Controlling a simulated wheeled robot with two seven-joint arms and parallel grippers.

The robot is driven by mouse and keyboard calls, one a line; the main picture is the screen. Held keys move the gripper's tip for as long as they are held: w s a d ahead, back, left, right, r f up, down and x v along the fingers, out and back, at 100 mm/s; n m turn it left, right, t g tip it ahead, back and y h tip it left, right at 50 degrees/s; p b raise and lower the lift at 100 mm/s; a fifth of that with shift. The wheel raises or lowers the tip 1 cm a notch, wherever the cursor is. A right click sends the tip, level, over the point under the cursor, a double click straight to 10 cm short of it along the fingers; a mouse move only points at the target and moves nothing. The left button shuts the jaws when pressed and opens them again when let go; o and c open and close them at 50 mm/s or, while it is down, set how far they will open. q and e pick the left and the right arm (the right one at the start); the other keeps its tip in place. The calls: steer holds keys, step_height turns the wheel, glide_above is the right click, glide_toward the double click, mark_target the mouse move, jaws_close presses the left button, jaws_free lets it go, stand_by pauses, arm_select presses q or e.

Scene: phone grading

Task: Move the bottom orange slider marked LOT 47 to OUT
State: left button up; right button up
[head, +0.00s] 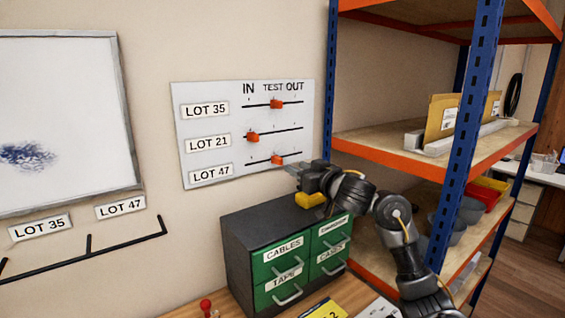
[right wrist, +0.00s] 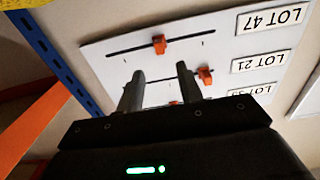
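The white slider board (head: 225,115) hangs on the wall with three rows under IN, TEST and OUT. The bottom orange slider (head: 277,160), in the LOT 47 row, sits near the middle of its slot, about under TEST. In the right wrist view the board is upside down, and this slider (right wrist: 159,44) shows beyond the gap between my fingertips. My right gripper (head: 296,169) is just right of and below it in the head view. Its two fingers (right wrist: 160,72) are apart with nothing between them. Contact with the board cannot be told. My left gripper is not in view.
The LOT 35 slider (head: 276,104) is near TEST; the LOT 21 slider (head: 252,137) is at IN. A green-fronted drawer cabinet (head: 240,250) stands below my right gripper. A blue shelf post (head: 331,80) rises close to the board's right edge. A whiteboard (head: 60,110) hangs at left.

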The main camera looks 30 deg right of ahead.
mark_target(282, 160)
steer(key=w, duration=0.4)
steer(key=w+a+p, duration=0.1)
steer(key=w, duration=0.1)
steer(key=shift+w, duration=0.3)
steer(key=shift+w+a+f, duration=0.1)
steer(key=shift+w+a, duration=0.05)
steer(key=shift+w, duration=0.75)
jaws_close()
